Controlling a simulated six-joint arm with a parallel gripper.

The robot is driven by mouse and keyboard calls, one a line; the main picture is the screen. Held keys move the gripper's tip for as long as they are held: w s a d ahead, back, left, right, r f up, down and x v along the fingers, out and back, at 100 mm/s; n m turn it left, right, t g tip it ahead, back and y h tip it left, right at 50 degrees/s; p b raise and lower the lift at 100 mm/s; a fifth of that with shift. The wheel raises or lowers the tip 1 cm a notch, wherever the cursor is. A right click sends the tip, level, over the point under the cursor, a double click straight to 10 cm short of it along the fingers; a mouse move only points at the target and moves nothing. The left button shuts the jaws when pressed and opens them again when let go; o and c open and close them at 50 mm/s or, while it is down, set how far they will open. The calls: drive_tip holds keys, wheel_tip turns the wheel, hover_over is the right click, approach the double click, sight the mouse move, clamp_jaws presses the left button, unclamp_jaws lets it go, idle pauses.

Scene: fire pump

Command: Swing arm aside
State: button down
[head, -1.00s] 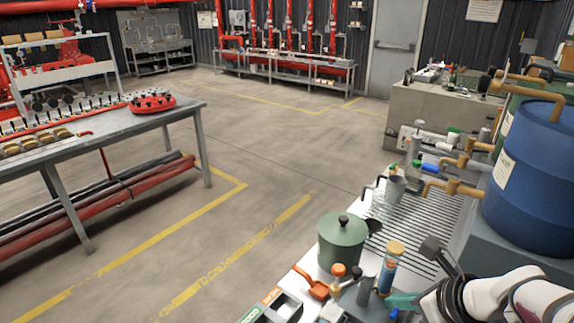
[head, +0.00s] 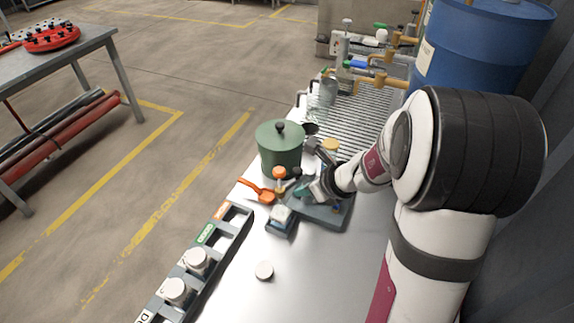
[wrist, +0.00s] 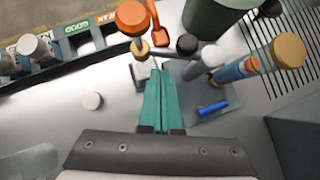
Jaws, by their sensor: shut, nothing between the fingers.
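My gripper (head: 306,190) is at the end of my white arm, low over the bench (head: 245,295), right of an orange scoop (head: 258,190). In the wrist view its teal fingers (wrist: 160,72) are together with nothing between them. The fingertips are close to a small grey device (wrist: 142,76) and an orange-capped item (wrist: 133,17); I cannot tell whether they touch. A grey base plate (head: 325,214) lies beside the gripper, with a blue piece (wrist: 212,109) on it. A grey cylinder (wrist: 205,60) stands right of the fingers.
A green lidded pot (head: 280,148) stands behind the gripper. A yellow-capped bottle (wrist: 288,50) is to its right. A rack with white-capped jars (head: 215,248) runs along the left edge. A white disc (head: 264,270) lies on otherwise clear bench. A blue drum (head: 478,45) stands back right.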

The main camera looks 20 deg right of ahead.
drive_tip(key=shift+w+a+f, duration=0.1)
drive_tip(key=shift+w+a, duration=0.2)
drive_tip(key=shift+w, duration=0.45)
